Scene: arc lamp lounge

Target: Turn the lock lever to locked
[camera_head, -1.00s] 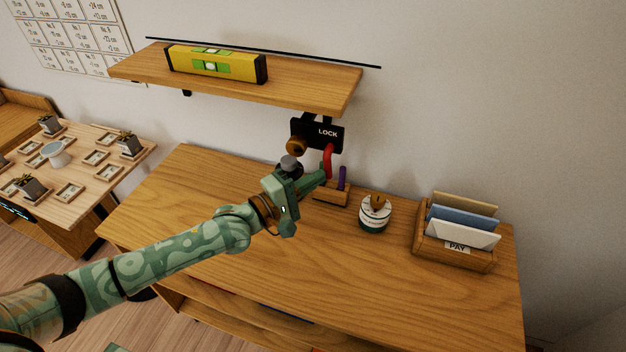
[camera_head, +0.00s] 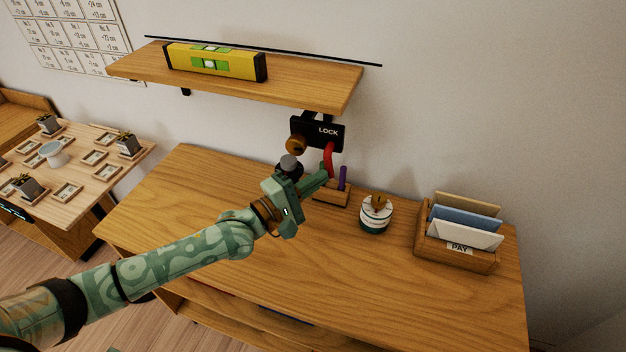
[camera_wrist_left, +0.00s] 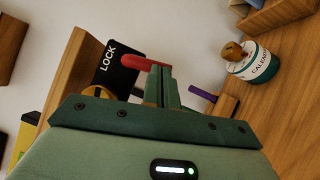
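The lock is a black plate marked LOCK (camera_head: 329,131) under the wall shelf, with a round brass knob (camera_head: 296,145) at its lower left. Its red lever (camera_head: 329,158) hangs down from the plate in the head view. In the left wrist view the lever (camera_wrist_left: 143,62) reaches from the plate (camera_wrist_left: 112,68) to the fingertips. My left gripper (camera_head: 324,175) is at the lever's lower end. Its fingers (camera_wrist_left: 161,82) are together in the wrist view, with the lever just past their tips. I cannot tell whether they touch it. My right gripper is out of view.
Below the lock, a wooden holder (camera_head: 331,195) with a purple stick (camera_head: 342,178) stands close to my gripper. A round labelled tin (camera_head: 375,217) and a letter rack (camera_head: 427,245) stand to its right. The shelf (camera_head: 310,82) with a yellow level (camera_head: 215,62) is above.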

